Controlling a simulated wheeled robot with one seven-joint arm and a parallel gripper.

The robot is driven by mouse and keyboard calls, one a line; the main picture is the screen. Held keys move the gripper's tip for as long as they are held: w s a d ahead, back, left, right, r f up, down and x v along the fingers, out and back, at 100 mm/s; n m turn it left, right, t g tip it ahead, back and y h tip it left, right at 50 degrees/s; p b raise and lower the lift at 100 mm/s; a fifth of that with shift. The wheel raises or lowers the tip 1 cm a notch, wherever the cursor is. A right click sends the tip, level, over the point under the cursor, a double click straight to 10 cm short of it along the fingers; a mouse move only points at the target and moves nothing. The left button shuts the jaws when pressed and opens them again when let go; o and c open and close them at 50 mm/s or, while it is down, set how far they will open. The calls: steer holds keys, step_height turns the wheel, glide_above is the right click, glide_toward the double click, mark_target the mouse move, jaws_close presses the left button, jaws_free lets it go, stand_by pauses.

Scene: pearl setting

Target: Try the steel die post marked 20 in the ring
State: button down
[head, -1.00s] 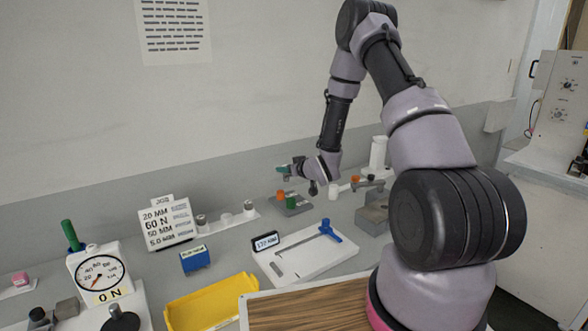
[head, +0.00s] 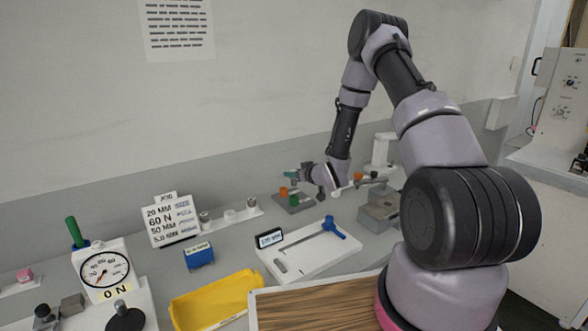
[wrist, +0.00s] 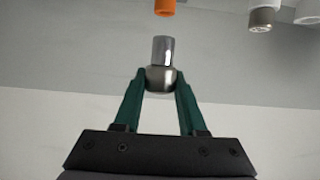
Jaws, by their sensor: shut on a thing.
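My gripper (wrist: 160,90) has its green fingers closed on a steel post (wrist: 162,52) in the wrist view. The post has a shiny narrow cylinder and a wider, duller part between the fingertips. No number on it can be read. In the head view my gripper (head: 288,174) is small, close above a grey block (head: 296,207) with orange and green pieces, and the held post cannot be made out. A rack at the back holds a steel-topped die (head: 204,217) and paler ones. I cannot pick out the ring with certainty.
A job card (head: 172,222) reads 20 MM and 60 N. A dial gauge (head: 105,269), a blue box (head: 198,256), a yellow tray (head: 215,301) and a white board with a blue-handled tool (head: 335,228) stand on the bench. An orange piece (wrist: 165,8) shows in the wrist view.

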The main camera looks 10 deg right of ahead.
mark_target(295, 185)
steer(key=shift+f, duration=2.2)
steer(key=shift+f, duration=0.3)
steer(key=shift+r, duration=2.5)
